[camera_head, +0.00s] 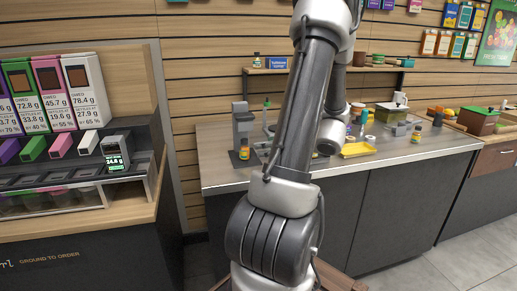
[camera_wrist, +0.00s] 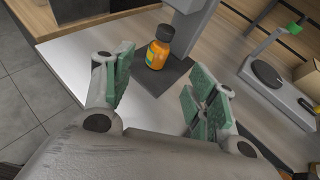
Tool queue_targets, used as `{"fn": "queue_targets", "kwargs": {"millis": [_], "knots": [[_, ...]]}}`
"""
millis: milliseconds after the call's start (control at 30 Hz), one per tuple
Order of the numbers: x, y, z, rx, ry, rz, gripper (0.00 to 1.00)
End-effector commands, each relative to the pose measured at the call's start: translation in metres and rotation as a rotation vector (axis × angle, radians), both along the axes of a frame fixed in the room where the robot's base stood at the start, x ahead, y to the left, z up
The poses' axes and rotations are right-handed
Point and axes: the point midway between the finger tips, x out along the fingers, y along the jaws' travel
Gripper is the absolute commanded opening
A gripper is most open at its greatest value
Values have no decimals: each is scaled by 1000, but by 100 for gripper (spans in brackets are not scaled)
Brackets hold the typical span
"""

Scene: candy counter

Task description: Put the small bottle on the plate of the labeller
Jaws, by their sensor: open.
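The small bottle, orange with a black cap, stands upright in the wrist view (camera_wrist: 158,50) on the dark flat plate (camera_wrist: 165,82) of the grey labeller (camera_wrist: 188,18). In the head view the bottle (camera_head: 244,149) shows at the foot of the labeller (camera_head: 240,112), near the counter's left end. My gripper (camera_wrist: 161,78) is open, its green-padded fingers spread wide. The bottle is beyond the fingertips, seen through the gap, with neither pad visibly touching it. In the head view my arm covers part of the counter and I cannot make out the gripper.
A scale-like device with a green-tipped post (camera_wrist: 268,72) stands to the right in the wrist view. A yellow tray (camera_head: 357,150) lies on the counter further right. Another small bottle (camera_head: 257,60) stands on the wall shelf.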

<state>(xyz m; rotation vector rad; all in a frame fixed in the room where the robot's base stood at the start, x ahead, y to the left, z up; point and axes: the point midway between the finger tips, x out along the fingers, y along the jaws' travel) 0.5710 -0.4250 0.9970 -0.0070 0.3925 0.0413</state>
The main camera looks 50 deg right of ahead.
Motion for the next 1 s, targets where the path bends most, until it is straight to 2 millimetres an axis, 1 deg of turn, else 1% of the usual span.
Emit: {"fn": "queue_targets", "kwargs": {"millis": [67,133,167,200,267,300,333,400,467,500,567,600,667,700,833,900,1000], "knots": [[-1,8,5,-18,6,31,57],[5,31,13,-69,24,121,57],[9,47,17,-106,36,182,57],[13,73,24,-166,55,284,57],[15,118,35,-287,85,476,57],[12,151,41,-385,102,621,57],[7,173,46,-466,114,733,57],[-11,219,55,-661,130,996,57],[-30,248,61,-839,132,1210,57],[-44,262,66,-961,127,1348,57],[-64,277,73,-1153,112,1543,57],[-75,282,78,-1284,97,1664,57],[-90,286,86,-1476,69,1823,57],[-97,286,91,-1599,48,1913,57],[-109,282,109,-1935,-10,2111,57],[-111,280,116,-2056,-31,2169,57],[-111,278,123,-2158,-47,2207,57]]}}
